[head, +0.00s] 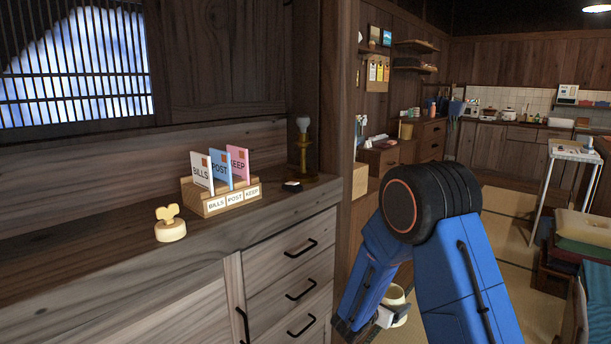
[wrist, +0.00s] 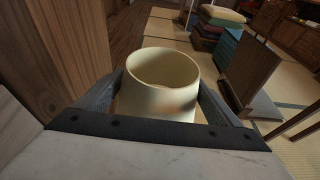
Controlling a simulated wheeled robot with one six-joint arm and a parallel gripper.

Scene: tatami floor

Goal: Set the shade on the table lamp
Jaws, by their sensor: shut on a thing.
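The table lamp (head: 303,155) stands on the far right end of the wooden cabinet top, near the wall. It has a brass-coloured base and a bare pale bulb (head: 303,124) on top. My gripper (head: 386,316) is low in front of the cabinet's right side, shut on the cream lampshade (head: 398,297). In the wrist view the shade (wrist: 160,95) sits between the two fingers with its open round rim facing up. Its lower part is hidden by my gripper. The shade is well apart from the lamp, lower and to the right of it in the head view.
A wooden letter rack (head: 222,198) with cards marked BILLS, POST and KEEP stands left of the lamp. A small dark item (head: 292,186) lies between them. A cream object with a round base (head: 170,225) is at the front left. A wooden post (head: 340,90) rises beyond the lamp.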

